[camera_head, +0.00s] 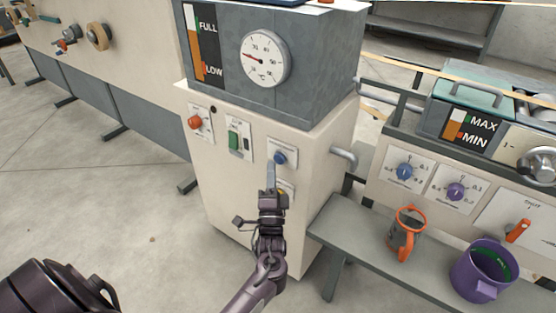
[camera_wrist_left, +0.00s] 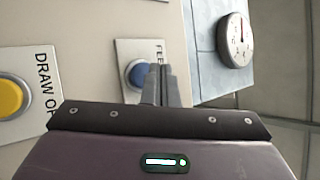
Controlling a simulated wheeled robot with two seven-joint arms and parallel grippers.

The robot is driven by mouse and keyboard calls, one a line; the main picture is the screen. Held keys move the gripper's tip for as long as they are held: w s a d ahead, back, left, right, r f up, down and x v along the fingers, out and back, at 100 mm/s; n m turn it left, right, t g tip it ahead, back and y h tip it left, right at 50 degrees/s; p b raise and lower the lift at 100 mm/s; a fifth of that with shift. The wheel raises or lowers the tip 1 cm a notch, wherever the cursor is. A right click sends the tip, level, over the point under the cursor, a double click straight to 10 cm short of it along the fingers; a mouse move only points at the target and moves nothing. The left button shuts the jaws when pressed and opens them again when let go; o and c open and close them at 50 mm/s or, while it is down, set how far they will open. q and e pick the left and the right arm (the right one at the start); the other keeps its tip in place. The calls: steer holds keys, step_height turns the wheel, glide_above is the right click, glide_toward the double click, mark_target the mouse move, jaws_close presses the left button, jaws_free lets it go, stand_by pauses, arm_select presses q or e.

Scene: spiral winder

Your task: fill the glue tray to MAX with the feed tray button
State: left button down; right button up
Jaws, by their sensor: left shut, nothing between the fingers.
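The blue button (camera_head: 280,157) sits on a small white plate on the cream cabinet front. My left gripper (camera_head: 271,168) is shut and empty, its fingertips right at the button. In the left wrist view the fingers (camera_wrist_left: 161,75) overlap the right edge of the blue button (camera_wrist_left: 137,74); I cannot tell whether they touch it. The MAX/MIN gauge (camera_head: 468,130) is on the machine at the right, with an orange band beside the marks; the exact level is too small to read. My right gripper is not in view.
A yellow button (camera_wrist_left: 10,97) marked "DRAW OF" is beside the blue one. A red knob (camera_head: 195,122) and a green switch (camera_head: 234,140) are to its left. A pipe (camera_head: 345,156) juts out right. An orange-handled cup (camera_head: 404,236) and purple mug (camera_head: 482,270) stand on the bench.

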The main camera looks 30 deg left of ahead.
arm_select(q)
steer(key=shift+w, duration=0.2)
stand_by(0.5)
steer(key=shift+w, duration=0.25)
steer(key=shift+w+d, duration=0.1)
steer(key=shift+w, duration=0.3)
stand_by(6.7)
